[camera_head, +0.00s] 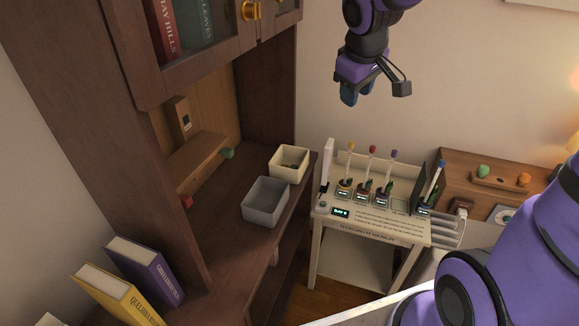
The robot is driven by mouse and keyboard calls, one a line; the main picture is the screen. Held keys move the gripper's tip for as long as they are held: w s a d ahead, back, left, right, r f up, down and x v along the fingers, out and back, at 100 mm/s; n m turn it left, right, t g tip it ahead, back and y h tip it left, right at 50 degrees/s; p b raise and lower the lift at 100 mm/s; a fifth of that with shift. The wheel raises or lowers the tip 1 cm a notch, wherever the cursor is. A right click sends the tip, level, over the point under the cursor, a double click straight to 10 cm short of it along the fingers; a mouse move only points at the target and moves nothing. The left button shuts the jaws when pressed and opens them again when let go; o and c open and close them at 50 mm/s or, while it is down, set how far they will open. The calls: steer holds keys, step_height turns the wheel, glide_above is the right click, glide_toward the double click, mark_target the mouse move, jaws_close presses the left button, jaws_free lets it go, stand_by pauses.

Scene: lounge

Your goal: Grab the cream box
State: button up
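The cream box (286,172) is a small open-topped square container on the dark wooden cabinet's ledge (232,245).
Cabinet doors (205,40) with brass knobs overhang the ledge. Two books, yellow (112,293) and purple (146,268), stand at lower left. A white bench (372,232) with several coloured-topped tubes stands right of the cabinet. Air between gripper and ledge looks clear.

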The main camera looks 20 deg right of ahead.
steer(key=w+a+f+n+y, duration=0.1)
steer(key=w+f+n+y, duration=0.15)
steer(key=w+f, duration=1)
steer(key=n+y, duration=0.3)
steer(key=y, duration=0.1)
glide_toward(283, 168)
steer(key=x, duration=0.4)
steer(key=shift+w+d+f, duration=0.2)
steer(key=shift+w, duration=0.25)
steer(key=shift+s+a+x, duration=0.1)
steer(key=shift+x, duration=1.25)
steer(key=shift+s+a+x, duration=0.1)
steer(key=shift+x, duration=1.25)
steer(key=shift+f, duration=0.1)
steer(key=shift+f, duration=0.25)
steer(key=shift+w, duration=0.1)
jaws_close()
